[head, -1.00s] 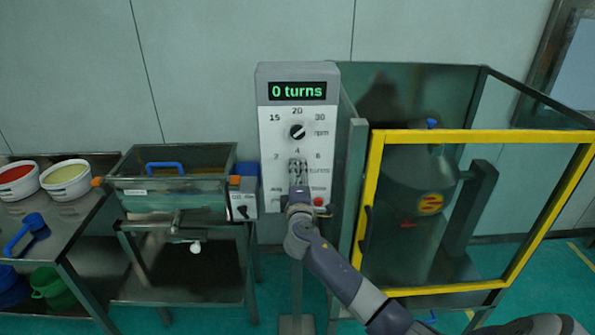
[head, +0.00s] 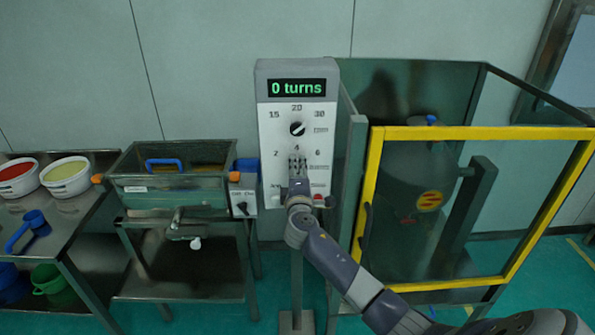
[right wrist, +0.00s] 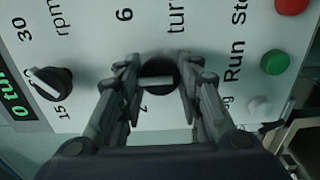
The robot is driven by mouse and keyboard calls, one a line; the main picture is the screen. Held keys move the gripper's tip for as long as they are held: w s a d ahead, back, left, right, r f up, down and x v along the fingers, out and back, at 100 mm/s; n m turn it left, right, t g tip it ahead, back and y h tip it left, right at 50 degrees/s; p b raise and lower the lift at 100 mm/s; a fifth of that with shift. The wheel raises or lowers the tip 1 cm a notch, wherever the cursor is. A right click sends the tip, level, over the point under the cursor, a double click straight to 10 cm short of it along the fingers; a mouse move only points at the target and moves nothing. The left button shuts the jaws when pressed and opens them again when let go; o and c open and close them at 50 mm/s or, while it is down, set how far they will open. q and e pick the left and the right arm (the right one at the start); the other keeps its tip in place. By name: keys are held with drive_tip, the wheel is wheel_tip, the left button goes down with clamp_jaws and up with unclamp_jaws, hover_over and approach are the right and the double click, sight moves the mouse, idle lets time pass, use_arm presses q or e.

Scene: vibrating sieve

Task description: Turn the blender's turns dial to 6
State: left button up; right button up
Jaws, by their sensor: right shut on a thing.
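The grey control panel (head: 262,140) stands upright in the middle of the head view; its green display (head: 297,88) reads "0 turns". My right gripper (head: 298,168) is in front of the turns dial, covering it in the head view. In the right wrist view the black turns dial (right wrist: 158,76) with a white pointer bar sits between the two fingers of my right gripper (right wrist: 158,88), which is shut on it. The bar lies along the direction of the 4, left of the dial there. The 6 (right wrist: 124,15) is at the top. My left gripper is not in view.
The rpm dial (head: 297,129) is above the turns dial. In the wrist view a green button (right wrist: 275,62) and a red button (right wrist: 292,4) are at the right. A yellow-framed guard (head: 480,133) stands close to the right of the panel, a sieve box (head: 180,198) to the left.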

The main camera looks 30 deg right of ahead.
drive_tip(key=shift+f+m+b, duration=0.25)
drive_tip(key=shift+m+b, duration=0.55)
drive_tip(key=shift+b, duration=0.35)
drive_tip(key=shift+r+m+b, duration=0.15)
drive_tip(key=shift+m+b, duration=3.3)
drive_tip(key=shift+m, duration=0.75)
drive_tip(key=o, duration=1.1)
drive_tip(key=shift+s+a, duration=0.1)
